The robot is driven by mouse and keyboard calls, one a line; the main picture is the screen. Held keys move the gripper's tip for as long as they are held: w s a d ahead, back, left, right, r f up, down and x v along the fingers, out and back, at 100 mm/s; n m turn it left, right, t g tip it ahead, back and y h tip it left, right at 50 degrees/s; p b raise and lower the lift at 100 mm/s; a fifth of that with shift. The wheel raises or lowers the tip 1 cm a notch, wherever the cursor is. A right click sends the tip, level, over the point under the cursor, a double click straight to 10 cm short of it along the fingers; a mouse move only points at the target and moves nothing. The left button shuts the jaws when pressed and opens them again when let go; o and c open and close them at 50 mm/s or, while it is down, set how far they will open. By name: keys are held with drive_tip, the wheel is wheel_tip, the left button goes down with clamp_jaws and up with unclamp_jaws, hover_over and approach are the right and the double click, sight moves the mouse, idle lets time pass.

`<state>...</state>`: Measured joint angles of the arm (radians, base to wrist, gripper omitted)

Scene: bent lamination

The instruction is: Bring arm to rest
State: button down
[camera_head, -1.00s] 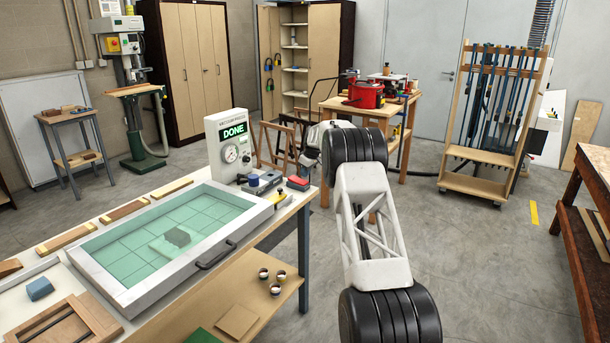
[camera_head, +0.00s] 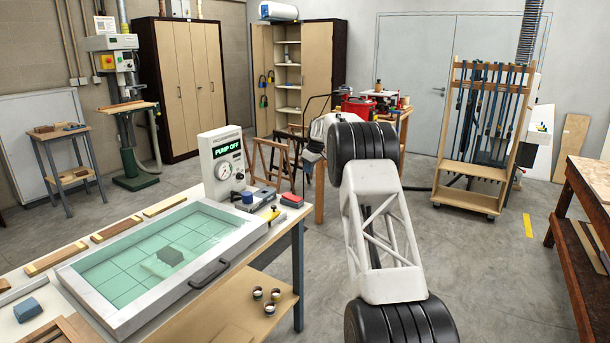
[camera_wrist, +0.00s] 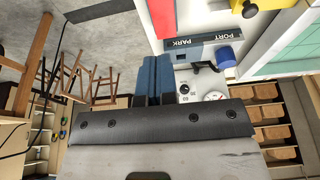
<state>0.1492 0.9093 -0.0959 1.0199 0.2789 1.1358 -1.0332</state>
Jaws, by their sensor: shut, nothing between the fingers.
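My arm reaches out over the floor beside the bench, to the right of the vacuum press. My gripper (camera_head: 308,165) is small and partly hidden at the arm's far end in the head view. In the wrist view my gripper (camera_wrist: 153,80) has its two blue-padded fingers together, with nothing between them. The press control box (camera_head: 222,160) reads "PUMP OFF". The framed press bed (camera_head: 110,308) has a green gridded membrane with a dark block under it. A block marked "PORT PARK" (camera_wrist: 190,46) with a blue knob (camera_wrist: 228,57) lies past the fingers in the wrist view.
Sawhorses (camera_head: 275,160) and a table with red equipment (camera_head: 358,107) stand near the arm's far end. A clamp rack (camera_head: 470,190) is at right, a workbench (camera_head: 570,200) at the right edge. Open floor lies between rack and arm.

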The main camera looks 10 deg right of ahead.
drive_tip(key=shift+s+d+r, duration=0.15)
drive_tip(key=shift+s+r, duration=0.05)
drive_tip(key=shift+r, duration=0.2)
drive_tip(key=s+a+r+m, duration=0.1)
drive_tip(key=s+a+r, duration=0.2)
drive_tip(key=s+r, duration=0.5)
drive_tip(key=s+a+r+m, duration=0.1)
drive_tip(key=s+a+r, duration=0.1)
drive_tip(key=s+r, duration=0.6)
drive_tip(key=s+a+r+m+h, duration=0.1)
drive_tip(key=s+a+r, duration=0.15)
drive_tip(key=s, duration=0.95)
drive_tip(key=s+a+r+m, duration=0.2)
drive_tip(key=s+r, duration=0.1)
drive_tip(key=s, duration=1)
drive_tip(key=s+a+f+m+h, duration=0.1)
drive_tip(key=s, duration=1.2)
drive_tip(key=s+a+f+m, duration=0.1)
drive_tip(key=s+a+f, duration=0.1)
drive_tip(key=s, duration=1)
drive_tip(key=s+f+m, duration=0.1)
drive_tip(key=s+f, duration=0.4)
drive_tip(key=s, duration=0.6)
drive_tip(key=s+f+m, duration=0.1)
drive_tip(key=s+f, duration=0.4)
drive_tip(key=s, duration=0.6)
drive_tip(key=shift+s+a+h, duration=0.4)
